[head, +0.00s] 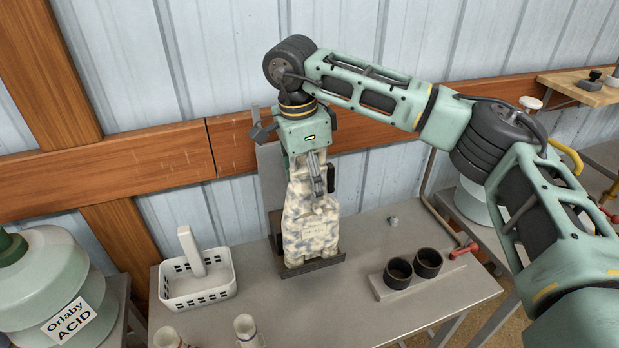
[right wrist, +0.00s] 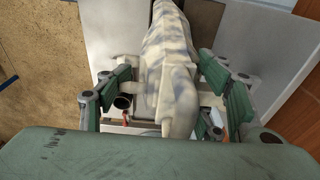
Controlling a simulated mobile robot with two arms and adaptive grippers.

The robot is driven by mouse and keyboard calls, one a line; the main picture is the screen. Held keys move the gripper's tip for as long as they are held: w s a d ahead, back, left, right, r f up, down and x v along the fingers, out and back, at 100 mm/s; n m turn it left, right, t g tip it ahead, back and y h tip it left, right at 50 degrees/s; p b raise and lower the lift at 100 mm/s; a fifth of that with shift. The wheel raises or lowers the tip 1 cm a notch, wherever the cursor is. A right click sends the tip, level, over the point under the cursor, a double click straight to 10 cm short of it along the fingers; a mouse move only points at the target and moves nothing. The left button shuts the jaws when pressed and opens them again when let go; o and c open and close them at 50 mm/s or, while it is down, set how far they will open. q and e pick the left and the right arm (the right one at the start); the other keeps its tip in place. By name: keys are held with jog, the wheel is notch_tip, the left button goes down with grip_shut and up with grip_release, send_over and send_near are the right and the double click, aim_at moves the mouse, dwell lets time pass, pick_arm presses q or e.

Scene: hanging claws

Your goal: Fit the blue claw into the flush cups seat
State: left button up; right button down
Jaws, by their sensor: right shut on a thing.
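A cream claw mottled with blue (head: 310,222), which I take as the blue claw, is upright in front of a grey back plate (head: 270,175). Its lower end is at a dark ledge (head: 318,264); I cannot tell whether it rests there. My right gripper (head: 318,178) is shut on its upper part from above. In the right wrist view the claw (right wrist: 178,60) lies between the green fingers (right wrist: 170,92). Two black cups (head: 428,258) stand on a grey block (head: 388,291) to the right, perhaps the flush cups seat. My left gripper is not in view.
A white basket (head: 198,294) stands left on the grey table (head: 350,300). Two pale cups (head: 246,330) are at the front edge. A small grey knob (head: 393,221) and a red-handled valve (head: 465,249) are at the right. A labelled acid container (head: 50,280) stands far left.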

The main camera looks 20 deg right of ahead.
jog(key=shift+r, duration=0.25)
jog(key=shift+s+r, duration=0.1)
jog(key=shift+r, duration=0.15)
jog(key=c, duration=1.3)
grip_release()
grip_shut()
jog(key=shift+r+p, duration=1)
jog(key=shift+r, duration=0.15)
jog(key=shift+r+p, duration=0.4)
jog(key=shift+r, duration=0.3)
